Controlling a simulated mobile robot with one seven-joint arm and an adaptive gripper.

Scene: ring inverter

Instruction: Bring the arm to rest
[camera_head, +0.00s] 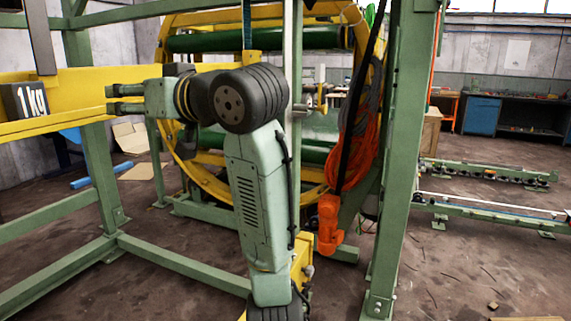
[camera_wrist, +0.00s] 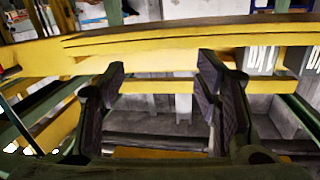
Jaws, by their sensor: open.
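My gripper (camera_head: 110,98) is at the left in the head view, at the end of my green and dark-jointed arm. Its two fingers point left, alongside a yellow beam (camera_head: 75,88). In the wrist view my gripper (camera_wrist: 160,77) shows its two dark finger pads spread apart with nothing between them. The yellow beam (camera_wrist: 150,42) crosses the wrist view beyond the fingertips. I cannot tell how near the fingertips are to it. My upright forearm hides part of the machine behind it.
A dark 1 kg weight (camera_head: 28,102) sits by the yellow beam at the left. A green post (camera_head: 397,150) stands right of my arm, with orange cable (camera_head: 362,140) hanging beside it. A large yellow ring (camera_head: 172,55) is behind. Open floor (camera_head: 455,265) lies at right.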

